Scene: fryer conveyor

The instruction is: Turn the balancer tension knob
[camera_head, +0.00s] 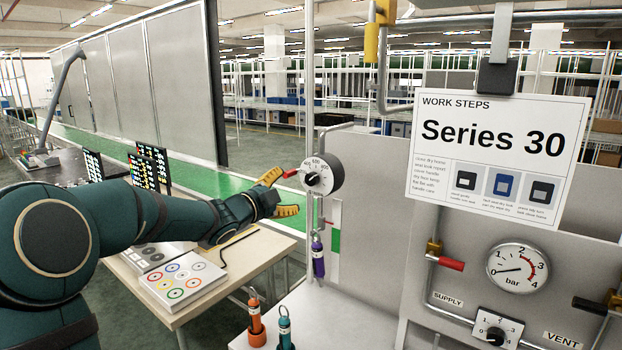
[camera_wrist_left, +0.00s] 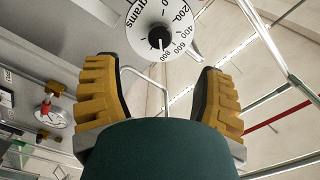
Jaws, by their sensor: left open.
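The balancer dial (camera_head: 327,172) is a round white-faced drum on a vertical pole, right of my left gripper in the head view. Its black tension knob (camera_head: 313,180) sits at the centre of a scale of numbers. In the left wrist view the dial face (camera_wrist_left: 177,12) reads "grams", and the black knob (camera_wrist_left: 160,38) shows ahead of the fingers. My left gripper (camera_head: 283,193) is open and empty, its yellow fingers spread; it also shows in the wrist view (camera_wrist_left: 160,72). The fingers appear apart from the knob. My right gripper is not in view.
A small red piece (camera_head: 290,172) projects left of the dial, close to the upper finger. A purple tool (camera_head: 318,258) hangs below the dial. A table (camera_head: 210,300) with a coloured-circle panel lies under my left arm. A gauge panel (camera_head: 455,290) stands at right.

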